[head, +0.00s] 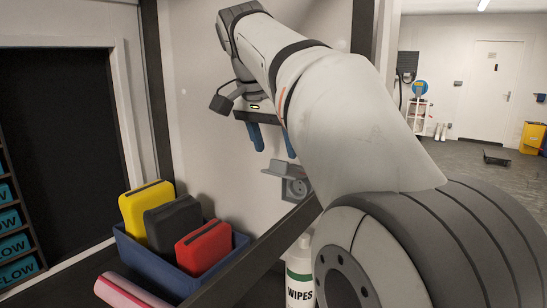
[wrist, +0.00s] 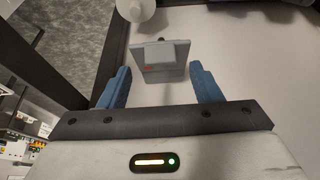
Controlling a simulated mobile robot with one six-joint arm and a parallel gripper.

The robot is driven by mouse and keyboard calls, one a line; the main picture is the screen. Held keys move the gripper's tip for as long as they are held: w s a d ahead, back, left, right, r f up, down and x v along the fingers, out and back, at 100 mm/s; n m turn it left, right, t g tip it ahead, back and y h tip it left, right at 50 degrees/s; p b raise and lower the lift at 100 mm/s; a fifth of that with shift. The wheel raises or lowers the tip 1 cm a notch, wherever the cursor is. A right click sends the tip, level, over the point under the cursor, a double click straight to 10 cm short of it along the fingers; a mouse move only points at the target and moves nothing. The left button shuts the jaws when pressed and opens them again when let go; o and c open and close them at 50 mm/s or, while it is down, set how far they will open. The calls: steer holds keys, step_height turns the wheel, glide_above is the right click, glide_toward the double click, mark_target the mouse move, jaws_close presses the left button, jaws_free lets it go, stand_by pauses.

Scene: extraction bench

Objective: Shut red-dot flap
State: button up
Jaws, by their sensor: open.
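A small grey flap fitting (head: 280,167) is on the pale wall in the head view, its plate sticking out above a round grey part. In the wrist view a grey plate with a raised block (wrist: 161,58) lies ahead, between and beyond the fingertips. A small red mark (wrist: 149,69) shows on its left side. My gripper (head: 274,150) has blue fingers pointing down, just above the fitting in the head view. In the wrist view my gripper (wrist: 160,86) is open with nothing between its fingers. I cannot tell whether a finger touches the plate.
A blue bin (head: 150,262) with yellow, black and red cases stands at lower left. A wipes tub (head: 300,268) stands below the fitting, beside a dark rail (head: 260,250). A pink roll (head: 128,292) lies in front. The wall around the fitting is bare.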

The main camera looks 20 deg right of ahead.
mark_target(278, 161)
steer(key=shift+x, duration=1.95)
steer(key=shift+s, duration=0.1)
jaws_close()
steer(key=shift+a, duration=0.2)
